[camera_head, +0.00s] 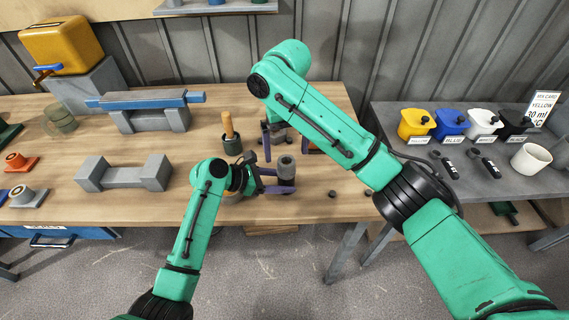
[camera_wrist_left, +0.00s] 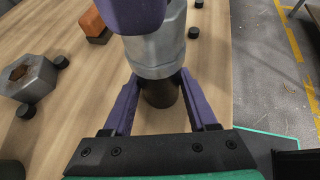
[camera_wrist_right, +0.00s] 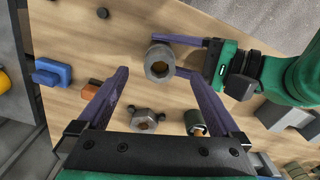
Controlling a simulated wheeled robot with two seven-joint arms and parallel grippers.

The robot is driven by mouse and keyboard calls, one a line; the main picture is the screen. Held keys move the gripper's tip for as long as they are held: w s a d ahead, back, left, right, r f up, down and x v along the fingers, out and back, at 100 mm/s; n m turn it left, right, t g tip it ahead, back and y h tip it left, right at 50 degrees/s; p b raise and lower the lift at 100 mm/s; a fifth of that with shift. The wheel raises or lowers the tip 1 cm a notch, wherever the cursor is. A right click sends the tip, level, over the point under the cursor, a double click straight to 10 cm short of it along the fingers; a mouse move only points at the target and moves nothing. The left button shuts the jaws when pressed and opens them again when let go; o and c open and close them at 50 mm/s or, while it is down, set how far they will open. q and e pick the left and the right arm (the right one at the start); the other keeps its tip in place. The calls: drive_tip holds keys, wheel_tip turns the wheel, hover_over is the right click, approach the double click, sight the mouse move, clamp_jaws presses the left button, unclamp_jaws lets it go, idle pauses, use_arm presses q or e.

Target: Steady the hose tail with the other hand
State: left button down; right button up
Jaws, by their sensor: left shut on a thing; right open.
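The hose tail (camera_head: 286,166) is a grey, ring-ended metal cylinder with a darker brown lower part (camera_wrist_left: 160,93). My left gripper (camera_head: 284,184) is shut on it from the side and holds it upright near the table's front. In the left wrist view the purple fingers close on the brown part, below the grey collar (camera_wrist_left: 157,55). My right gripper (camera_head: 279,145) is open and empty, above and behind the hose tail. In the right wrist view the hose tail's hollow end (camera_wrist_right: 159,62) shows just ahead of the parted fingertips, with no visible contact.
A dark pot with a wooden handle (camera_head: 229,130) stands left of the grippers. A hex-shaped grey fitting (camera_wrist_left: 28,78), an orange block (camera_wrist_right: 91,90) and small dark pucks (camera_head: 332,194) lie nearby. A grey two-ended stand (camera_head: 123,174) is farther left. The table's front right is mostly clear.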

use_arm(q)
drive_tip(key=shift+f, duration=0.1)
use_arm(e)
wheel_tip(320, 180, up, 7)
drive_tip(key=shift+r, duration=0.2)
drive_tip(key=shift+s, duration=0.1)
use_arm(q)
drive_tip(key=shift+c, duration=0.6)
unclamp_jaws()
drive_tip(key=shift+w, duration=0.1)
drive_tip(key=shift+a, duration=0.1)
